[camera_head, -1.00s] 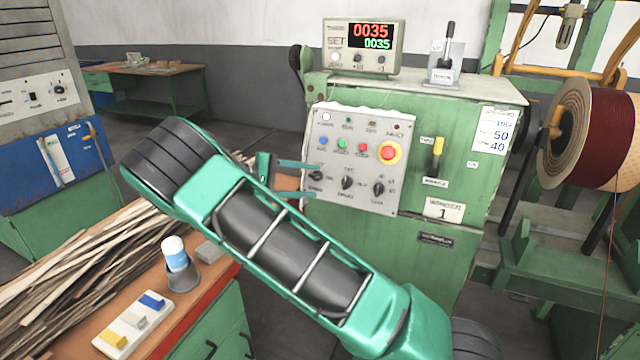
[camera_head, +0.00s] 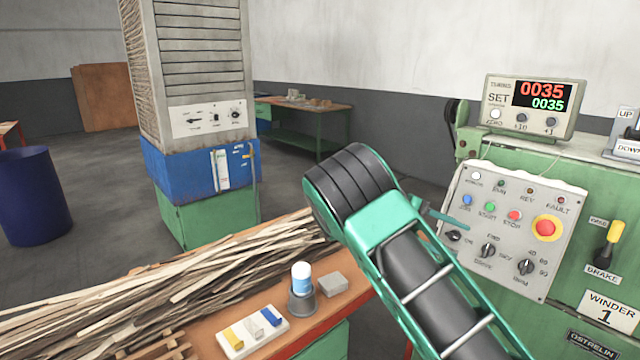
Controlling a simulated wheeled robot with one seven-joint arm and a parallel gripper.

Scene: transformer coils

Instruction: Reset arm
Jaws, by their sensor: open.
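My teal and black arm crosses the lower right of the head view, from the bottom edge up to a thick black ribbed joint. My gripper (camera_head: 450,222) is mostly hidden behind the arm. One teal finger shows in front of the winder's control panel (camera_head: 512,232); nothing is seen held. I cannot tell whether the finger touches the panel. The panel has coloured buttons, a red-and-yellow stop button and several knobs. The display box (camera_head: 528,106) on the winder reads 0035 in red and in green.
A workbench (camera_head: 340,345) at lower left carries wood strips (camera_head: 150,285), a tray of coloured pieces (camera_head: 250,332), a grey block (camera_head: 333,284) and a cup (camera_head: 301,303) with a blue-and-white item. A cabinet (camera_head: 200,130), blue drum (camera_head: 32,203) and back table (camera_head: 305,104) stand beyond.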

